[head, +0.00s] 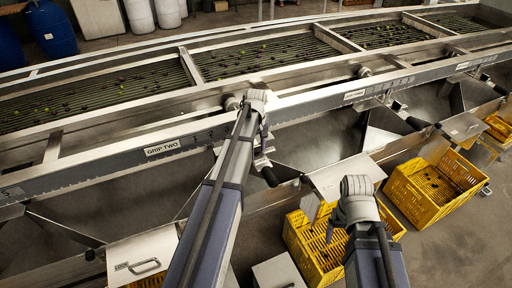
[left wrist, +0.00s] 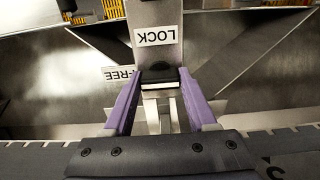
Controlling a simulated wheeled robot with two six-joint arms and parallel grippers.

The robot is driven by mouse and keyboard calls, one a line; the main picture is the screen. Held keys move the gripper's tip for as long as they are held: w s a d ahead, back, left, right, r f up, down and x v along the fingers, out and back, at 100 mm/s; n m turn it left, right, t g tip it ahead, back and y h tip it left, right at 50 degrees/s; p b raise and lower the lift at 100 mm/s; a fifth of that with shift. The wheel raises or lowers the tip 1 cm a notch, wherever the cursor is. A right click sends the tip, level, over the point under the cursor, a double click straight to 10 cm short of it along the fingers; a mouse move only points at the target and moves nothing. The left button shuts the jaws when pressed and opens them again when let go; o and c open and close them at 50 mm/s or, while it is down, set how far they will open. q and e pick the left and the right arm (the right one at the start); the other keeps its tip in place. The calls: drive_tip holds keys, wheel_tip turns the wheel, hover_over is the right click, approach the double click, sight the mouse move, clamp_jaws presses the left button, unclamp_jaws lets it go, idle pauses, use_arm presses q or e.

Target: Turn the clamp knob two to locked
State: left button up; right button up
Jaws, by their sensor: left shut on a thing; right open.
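My left gripper (head: 258,101) is at the long metal rail, to the right of the GRIP TWO label (head: 162,148). In the left wrist view its two purple fingers (left wrist: 159,84) are shut on a black clamp knob (left wrist: 158,74), one on each side. A LOCK label (left wrist: 155,37) sits on the metal plate just beyond the knob, and a FREE label (left wrist: 122,73), partly hidden by the left finger, is to its left. Both labels appear upside down. In the head view my gripper hides the knob. My right gripper (head: 356,204) is open and empty above the yellow crates.
The sizer's roller beds (head: 275,55) with small fruit lie behind the rail. Yellow crates (head: 318,262) and another yellow crate (head: 425,207) stand below at the right. A black-ended lever (head: 270,177) juts out below the rail. Blue barrels (head: 50,28) stand far left.

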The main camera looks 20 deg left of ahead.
use_arm(q)
drive_tip(key=shift+m, duration=0.3)
drive_tip(key=m, duration=0.3)
drive_tip(key=shift+m, duration=0.4)
drive_tip(key=m, duration=1.3)
drive_tip(key=shift+m, duration=0.4)
drive_tip(key=o, duration=1.4)
drive_tip(key=shift+c, duration=0.2)
